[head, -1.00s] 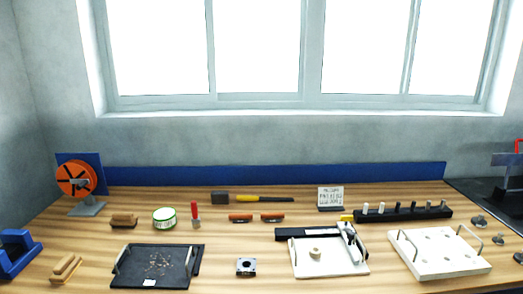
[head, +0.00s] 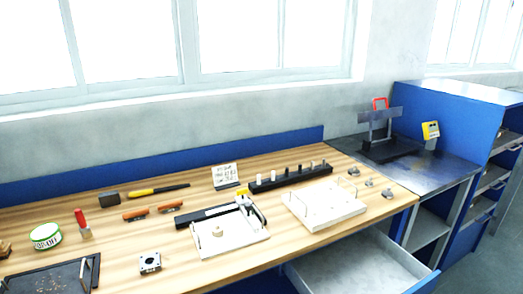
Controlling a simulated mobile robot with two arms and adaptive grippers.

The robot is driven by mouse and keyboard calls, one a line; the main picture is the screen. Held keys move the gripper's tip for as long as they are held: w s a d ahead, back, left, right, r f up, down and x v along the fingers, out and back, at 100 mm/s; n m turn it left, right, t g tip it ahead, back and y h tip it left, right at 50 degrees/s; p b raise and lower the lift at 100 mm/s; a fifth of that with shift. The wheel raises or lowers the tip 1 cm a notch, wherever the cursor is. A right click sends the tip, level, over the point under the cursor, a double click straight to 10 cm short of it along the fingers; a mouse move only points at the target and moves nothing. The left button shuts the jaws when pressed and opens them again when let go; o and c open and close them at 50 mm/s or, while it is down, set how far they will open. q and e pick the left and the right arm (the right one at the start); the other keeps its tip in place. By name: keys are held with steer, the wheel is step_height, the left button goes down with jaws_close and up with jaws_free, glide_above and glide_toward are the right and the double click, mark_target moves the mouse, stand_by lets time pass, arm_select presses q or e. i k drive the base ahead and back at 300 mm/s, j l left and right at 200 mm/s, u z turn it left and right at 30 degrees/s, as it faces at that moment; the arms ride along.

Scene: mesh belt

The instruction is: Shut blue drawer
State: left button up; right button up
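The blue drawer (head: 424,283) is under the right end of the wooden workbench (head: 310,234). It is pulled out, and its pale, empty-looking inside shows. Its blue front edge is at the lower right of the head view, and its near part is cut off by the bottom of the picture. Neither of my grippers is in view.
On the bench are a white tray with handles (head: 325,204), a black rack of pegs (head: 290,178) and a white board (head: 228,241). A dark metal side table (head: 440,172) and blue shelving (head: 470,118) stand right. Floor shows at lower right.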

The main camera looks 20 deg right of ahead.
mark_target(367, 260)
steer(key=z, duration=1.85)
